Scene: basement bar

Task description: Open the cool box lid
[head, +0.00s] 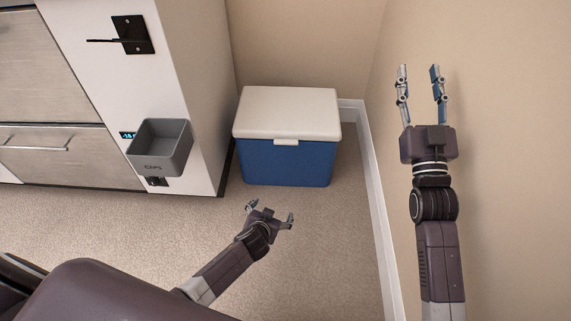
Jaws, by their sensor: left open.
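The cool box (286,164) stands on the floor in the corner, with a blue body and a white lid (288,113). The lid is shut. A small white latch (286,142) sits at the middle of its front edge. My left gripper (270,208) is open and empty, in front of the box and apart from it, below the latch in the picture. My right gripper (420,82) is raised at the right, in front of the beige wall. Its fingers point up and stand apart, with nothing between them.
A white cabinet (205,75) with steel drawers (50,155) stands to the left of the box. A grey bin marked CAPS (160,148) and a black bracket (132,35) stick out from it. The right wall with its white skirting (378,215) is close. Carpet (330,240) before the box is clear.

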